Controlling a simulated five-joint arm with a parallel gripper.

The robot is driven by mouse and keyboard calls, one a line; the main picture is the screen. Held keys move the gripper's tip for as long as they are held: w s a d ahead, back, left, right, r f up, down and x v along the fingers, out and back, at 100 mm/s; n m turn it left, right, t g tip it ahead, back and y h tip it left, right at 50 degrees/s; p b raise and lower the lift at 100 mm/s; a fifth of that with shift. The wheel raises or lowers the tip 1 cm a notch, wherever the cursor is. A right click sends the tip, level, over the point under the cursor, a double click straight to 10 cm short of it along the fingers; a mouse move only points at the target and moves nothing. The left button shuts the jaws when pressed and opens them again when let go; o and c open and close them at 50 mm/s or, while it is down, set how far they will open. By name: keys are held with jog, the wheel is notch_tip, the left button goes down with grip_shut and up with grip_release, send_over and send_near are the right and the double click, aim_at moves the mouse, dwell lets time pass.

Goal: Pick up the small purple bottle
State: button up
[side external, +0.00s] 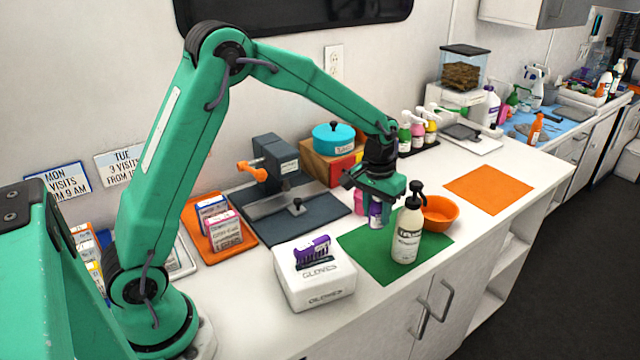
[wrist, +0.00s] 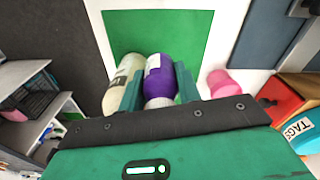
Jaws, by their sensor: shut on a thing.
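The small purple bottle (side external: 376,218) is between the fingers of my gripper (side external: 378,206), over the green mat (side external: 376,262). My gripper is shut on it. In the wrist view the purple bottle (wrist: 159,76) sits between the two green fingers, its pale end toward the palm. Whether its base touches the mat I cannot tell. A cream pump bottle with a black head (side external: 407,238) stands upright on the mat, just right of the gripper. In the wrist view the cream bottle (wrist: 117,85) is close beside the left finger.
An orange bowl (side external: 441,211) is behind the cream bottle. A pink item (wrist: 224,83) is right of the gripper in the wrist view. A white gloves box (side external: 316,286) stands front left, and a grey clamp device (side external: 275,160) behind. The orange mat (side external: 488,190) is bare.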

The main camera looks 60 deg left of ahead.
jog(key=shift+s+d+r, duration=0.3)
jog(key=shift+d+r, duration=0.15)
jog(key=shift+d, duration=0.25)
jog(key=shift+s+d+r, duration=0.3)
jog(key=shift+d+r, duration=0.15)
jog(key=shift+d, duration=0.2)
jog(key=shift+s+d+r, duration=0.3)
jog(key=shift+d+r, duration=0.15)
jog(key=shift+d, duration=0.25)
